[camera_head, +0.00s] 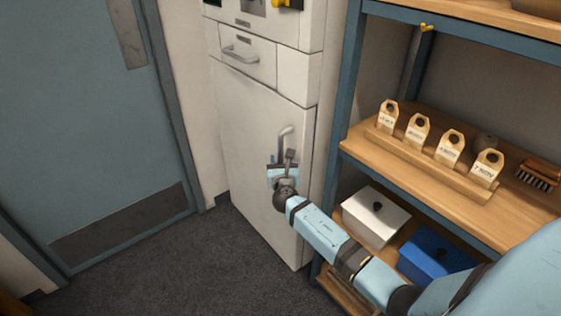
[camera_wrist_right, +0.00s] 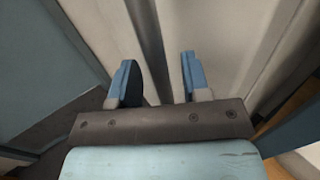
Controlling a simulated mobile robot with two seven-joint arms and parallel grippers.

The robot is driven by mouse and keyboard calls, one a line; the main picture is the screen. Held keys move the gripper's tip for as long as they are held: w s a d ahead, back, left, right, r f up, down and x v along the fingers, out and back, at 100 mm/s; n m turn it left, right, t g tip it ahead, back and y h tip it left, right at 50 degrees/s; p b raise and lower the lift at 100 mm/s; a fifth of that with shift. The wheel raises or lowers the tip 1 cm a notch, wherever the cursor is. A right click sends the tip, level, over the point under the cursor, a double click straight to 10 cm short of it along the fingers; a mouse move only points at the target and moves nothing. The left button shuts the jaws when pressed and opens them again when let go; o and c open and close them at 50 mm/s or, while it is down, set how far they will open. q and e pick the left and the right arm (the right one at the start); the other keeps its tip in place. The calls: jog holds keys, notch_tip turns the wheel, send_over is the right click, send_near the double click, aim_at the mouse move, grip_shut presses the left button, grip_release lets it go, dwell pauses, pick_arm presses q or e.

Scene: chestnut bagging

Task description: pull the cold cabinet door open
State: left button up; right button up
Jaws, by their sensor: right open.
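The cold cabinet (camera_head: 313,65) is a tall off-white unit, and its lower door (camera_head: 245,140) looks closed. In the right wrist view the two blue-tipped fingers of this gripper (camera_wrist_right: 158,78) are spread apart, facing the pale cabinet front. A dark vertical strip (camera_wrist_right: 150,45) shows between them; I cannot tell whether it is the handle or a shadow. My left gripper is not in view.
A blue room door (camera_head: 80,120) is at left. The dark floor (camera_head: 210,265) before the cabinet is clear.

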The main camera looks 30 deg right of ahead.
jog(key=shift+w+d, duration=0.25)
jog(key=shift+w, duration=0.2)
grip_shut()
